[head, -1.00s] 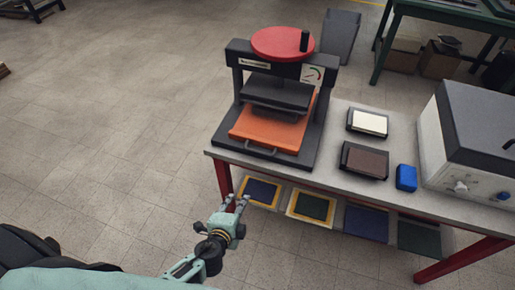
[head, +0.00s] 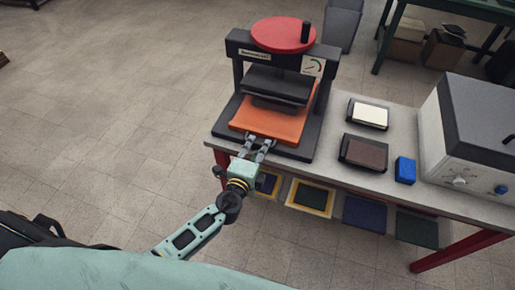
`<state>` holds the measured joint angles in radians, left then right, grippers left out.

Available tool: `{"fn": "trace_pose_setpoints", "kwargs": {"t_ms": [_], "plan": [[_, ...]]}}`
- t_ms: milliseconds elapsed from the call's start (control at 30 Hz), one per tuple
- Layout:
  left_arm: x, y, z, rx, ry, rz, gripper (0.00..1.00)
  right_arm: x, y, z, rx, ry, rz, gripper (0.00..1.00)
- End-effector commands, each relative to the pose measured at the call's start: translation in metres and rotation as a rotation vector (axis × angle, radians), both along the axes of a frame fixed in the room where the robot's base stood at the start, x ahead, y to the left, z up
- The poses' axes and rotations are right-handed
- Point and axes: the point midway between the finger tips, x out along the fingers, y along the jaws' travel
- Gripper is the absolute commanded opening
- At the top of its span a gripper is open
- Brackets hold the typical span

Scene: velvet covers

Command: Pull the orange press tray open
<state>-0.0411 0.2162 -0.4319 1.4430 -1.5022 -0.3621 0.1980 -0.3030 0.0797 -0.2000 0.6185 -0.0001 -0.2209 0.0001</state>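The orange press tray (head: 272,121) lies in the black press (head: 240,79), under its dark upper plate, with its front part showing. My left gripper (head: 257,142) is at the tray's front edge, where the dark handle was visible before. Its two fingers are apart and point at the tray. The handle is now hidden by the fingers, so I cannot tell whether they touch it. My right gripper is not in view.
The press stands at the left end of a grey table (head: 335,158). To its right are a cream block (head: 368,115), a brown block (head: 366,152), a blue block (head: 405,170) and a grey-white machine (head: 459,140). Framed panels (head: 310,197) lie below the tabletop. Open floor is at left.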

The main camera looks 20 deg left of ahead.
Motion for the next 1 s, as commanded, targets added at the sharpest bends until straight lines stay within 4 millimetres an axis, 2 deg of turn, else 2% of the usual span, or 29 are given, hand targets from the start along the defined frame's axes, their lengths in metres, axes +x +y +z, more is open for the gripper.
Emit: {"fn": "trace_pose_setpoints", "kwargs": {"t_ms": [267,600,1000], "plan": [[0.0014,-0.0003,-0.0005,0.0,0.0,0.0,0.29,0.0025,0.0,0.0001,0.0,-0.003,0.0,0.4],[0.0012,-0.0001,-0.0005,0.0,0.001,0.0,0.0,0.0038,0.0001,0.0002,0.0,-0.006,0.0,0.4],[0.0009,0.0001,-0.0011,0.0,0.002,0.0,0.0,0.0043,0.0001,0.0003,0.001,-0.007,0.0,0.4]]}}
